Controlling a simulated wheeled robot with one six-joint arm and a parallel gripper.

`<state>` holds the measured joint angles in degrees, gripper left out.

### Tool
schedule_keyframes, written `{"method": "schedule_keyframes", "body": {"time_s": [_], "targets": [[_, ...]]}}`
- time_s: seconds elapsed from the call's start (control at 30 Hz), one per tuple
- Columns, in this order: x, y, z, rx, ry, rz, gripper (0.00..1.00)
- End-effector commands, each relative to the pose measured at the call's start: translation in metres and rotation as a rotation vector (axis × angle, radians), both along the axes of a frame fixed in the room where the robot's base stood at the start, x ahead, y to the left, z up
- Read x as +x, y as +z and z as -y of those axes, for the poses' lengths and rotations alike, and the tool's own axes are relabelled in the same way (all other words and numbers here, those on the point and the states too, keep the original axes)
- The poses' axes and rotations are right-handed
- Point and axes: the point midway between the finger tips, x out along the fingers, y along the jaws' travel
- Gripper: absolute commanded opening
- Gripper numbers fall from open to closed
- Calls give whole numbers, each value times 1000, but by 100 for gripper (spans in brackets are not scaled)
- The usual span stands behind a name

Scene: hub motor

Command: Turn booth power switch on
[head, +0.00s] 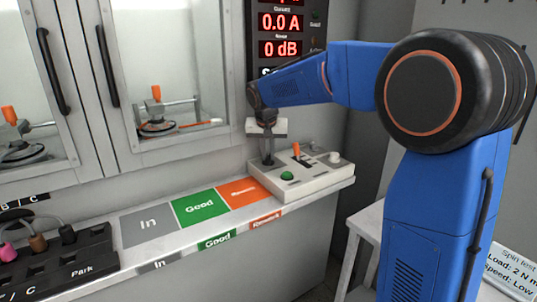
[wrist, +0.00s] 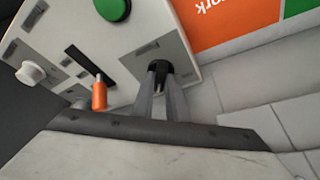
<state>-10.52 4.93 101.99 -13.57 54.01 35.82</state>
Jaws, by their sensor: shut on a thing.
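The control box (head: 312,181) sits at the right end of the ledge. My gripper (head: 267,160) points down at the box's back left corner. In the wrist view my gripper (wrist: 158,78) has its fingertips closed around a small black switch (wrist: 159,66) on a grey plate. I take this as the booth power switch; no label on it can be read. The fingers hide part of it, so its on or off position cannot be told. The box also carries a green button (head: 287,176), an orange-tipped lever (head: 296,148) and a white knob (head: 334,157).
The ledge has grey In, green Good (head: 200,207) and orange Rework (head: 244,191) areas, all empty. A black Park block (head: 88,262) with plugs stands at left. Booth windows are behind. The red display (head: 281,22) above reads 0.0 A and 0 dB.

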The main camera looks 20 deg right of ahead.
Motion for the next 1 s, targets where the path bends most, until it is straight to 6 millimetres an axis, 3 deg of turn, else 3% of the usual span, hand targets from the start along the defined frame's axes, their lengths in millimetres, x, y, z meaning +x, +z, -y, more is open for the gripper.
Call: {"method": "schedule_keyframes", "body": {"time_s": [0.33, 0.87, 0.9, 0.97, 1.0], "targets": [[0, 0, -1, 0, -131, 0, 0], [0, 0, -1, 1, -153, -1, 0], [0, 0, -1, 1, -153, -1, 20], [0, 0, -1, 1, -153, -1, 32], [0, 0, -1, 1, -152, -1, 32]]}}
